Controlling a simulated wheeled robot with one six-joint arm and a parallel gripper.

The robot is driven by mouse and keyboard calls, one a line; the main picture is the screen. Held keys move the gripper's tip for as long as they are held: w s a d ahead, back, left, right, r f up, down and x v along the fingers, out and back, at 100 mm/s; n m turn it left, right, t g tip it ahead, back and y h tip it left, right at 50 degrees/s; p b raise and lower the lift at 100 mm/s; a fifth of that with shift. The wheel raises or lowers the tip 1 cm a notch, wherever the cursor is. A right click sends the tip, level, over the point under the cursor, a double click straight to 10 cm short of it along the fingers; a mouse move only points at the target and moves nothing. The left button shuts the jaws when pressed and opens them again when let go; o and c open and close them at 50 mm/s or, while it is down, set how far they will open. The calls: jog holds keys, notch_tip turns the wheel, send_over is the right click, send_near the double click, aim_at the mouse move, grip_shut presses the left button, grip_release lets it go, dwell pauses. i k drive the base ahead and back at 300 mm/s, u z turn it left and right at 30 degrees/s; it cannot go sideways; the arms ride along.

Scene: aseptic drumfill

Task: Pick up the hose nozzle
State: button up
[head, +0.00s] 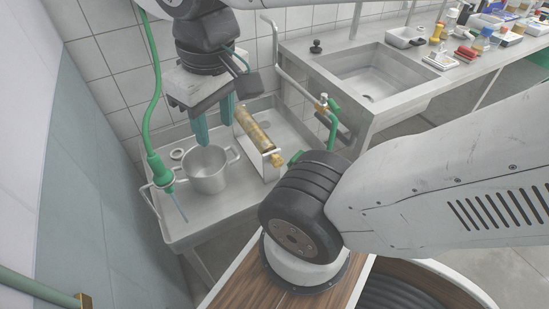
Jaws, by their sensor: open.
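A green hose (148,105) hangs down at the left, in front of the tiled wall. Its green nozzle (160,172) hangs at the hose's lower end, with a thin tip pointing down and to the right, by the left edge of the steel sink unit. My gripper (215,133) is open, with its two teal fingers pointing down. It appears in the picture to the right of the nozzle and above the steel pot, apart from the nozzle. Nothing shows between the fingers.
A brass cylinder (253,130) lies on a bracket to the right. A green-handled valve (333,108) is nearby. A second sink (372,82) and a cluttered bench are beyond.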

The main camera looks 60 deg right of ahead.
aim_at(162, 176)
jog(key=z, duration=1)
jog(key=k, duration=0.9)
jog(key=u, duration=0.7)
